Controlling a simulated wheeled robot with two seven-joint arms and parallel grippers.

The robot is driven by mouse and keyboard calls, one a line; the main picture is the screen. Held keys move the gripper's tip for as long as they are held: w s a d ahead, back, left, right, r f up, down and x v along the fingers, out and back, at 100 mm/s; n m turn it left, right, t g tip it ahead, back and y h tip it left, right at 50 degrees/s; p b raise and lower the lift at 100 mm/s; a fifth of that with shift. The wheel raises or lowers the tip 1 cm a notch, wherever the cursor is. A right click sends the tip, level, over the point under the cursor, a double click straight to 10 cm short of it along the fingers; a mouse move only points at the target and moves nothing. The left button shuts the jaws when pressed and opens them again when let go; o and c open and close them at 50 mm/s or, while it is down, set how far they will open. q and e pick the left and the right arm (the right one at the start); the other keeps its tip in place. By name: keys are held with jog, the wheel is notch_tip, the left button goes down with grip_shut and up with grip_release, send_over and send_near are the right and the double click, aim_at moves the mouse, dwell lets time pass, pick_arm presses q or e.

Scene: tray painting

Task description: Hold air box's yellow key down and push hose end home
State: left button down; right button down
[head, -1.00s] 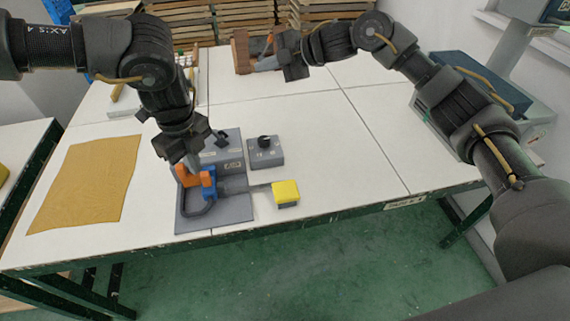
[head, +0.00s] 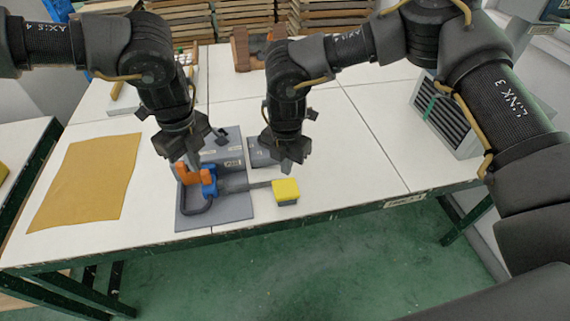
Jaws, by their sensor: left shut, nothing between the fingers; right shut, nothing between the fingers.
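The air box (head: 230,208) is a grey unit with a flat base near the table's front edge. Its yellow key (head: 285,189) sticks out to the right on a grey bar. A blue fitting (head: 209,182) and an orange piece (head: 188,174) sit at its left, with a dark hose (head: 196,207) curving in front. I cannot tell which part is the hose end or how deep it sits. My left gripper (head: 193,162) is shut, pointing down just above the orange piece. My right gripper (head: 290,166) is shut and empty, a little above and behind the yellow key, apparently apart from it.
A small grey box (head: 258,152) behind the key is partly hidden by my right gripper. A tan cloth (head: 88,180) lies at left. A brown object (head: 241,50) stands at the back. A vented grey case (head: 447,120) is at right. The table's right middle is clear.

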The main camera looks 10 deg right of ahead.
aim_at(286, 188)
pick_arm(q)
jog(key=shift+f, duration=0.1)
pick_arm(e)
jog(key=shift+f, duration=0.15)
